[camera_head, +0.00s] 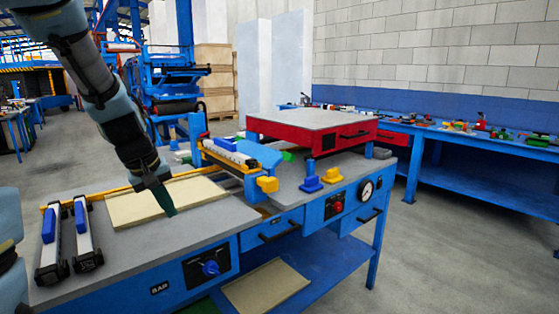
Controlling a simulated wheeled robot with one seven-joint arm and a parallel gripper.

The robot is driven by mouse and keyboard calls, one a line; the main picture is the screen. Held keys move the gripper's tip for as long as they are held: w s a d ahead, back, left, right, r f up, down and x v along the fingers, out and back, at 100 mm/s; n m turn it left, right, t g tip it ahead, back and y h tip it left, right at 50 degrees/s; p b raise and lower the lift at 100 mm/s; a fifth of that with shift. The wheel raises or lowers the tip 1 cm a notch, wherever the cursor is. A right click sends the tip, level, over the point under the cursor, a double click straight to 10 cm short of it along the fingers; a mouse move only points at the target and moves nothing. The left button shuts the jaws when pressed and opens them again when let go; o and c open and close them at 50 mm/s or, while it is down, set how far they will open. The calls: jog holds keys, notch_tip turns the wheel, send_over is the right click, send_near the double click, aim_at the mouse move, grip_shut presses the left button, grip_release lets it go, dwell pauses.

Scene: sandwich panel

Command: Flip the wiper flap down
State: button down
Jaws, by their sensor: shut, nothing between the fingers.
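My gripper (166,204) points down over the left part of the grey workbench, its narrow dark green fingers shut and empty. It is above or just beside the near edge of a beige panel (140,204); I cannot tell whether it touches. What looks like the wiper flap, a tilted blue plate (258,154), is in the middle of the bench, to the right of and behind my gripper. A white and blue roller-like strip (230,152) lies along its left side, and a yellow block (267,184) is at its near end. My gripper is apart from the flap.
Two clamp-like bars (85,235) lie on the bench's left end. A red press box with a grey top (312,128) stands at the right. A beige panel (265,288) lies on the lower shelf. Another blue bench (470,150) is behind.

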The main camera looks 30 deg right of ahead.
aim_at(286, 156)
jog(key=w+d+r+h+b, duration=0.1)
jog(key=w+d+r+h, duration=0.2)
jog(key=d, duration=0.5)
jog(key=w+d+r+n+h+b, duration=0.1)
jog(key=w+d+r+h, duration=0.1)
jog(key=w+d, duration=0.3)
jog(key=w+d+r+n+h+b, duration=0.1)
jog(key=w+d+r+h, duration=0.2)
jog(key=d, duration=1)
jog(key=shift+w+d+r+h, duration=0.15)
jog(key=shift+w+r, duration=0.2)
jog(key=shift+w, duration=0.2)
jog(key=shift+w+d+r+h, duration=0.15)
jog(key=shift+w+r, duration=0.2)
jog(key=shift+w, duration=0.2)
jog(key=shift+w+d+r, duration=0.1)
jog(key=shift+d+r, duration=0.05)
jog(key=shift+r, duration=0.2)
jog(key=p+x, duration=0.4)
jog(key=x, duration=1)
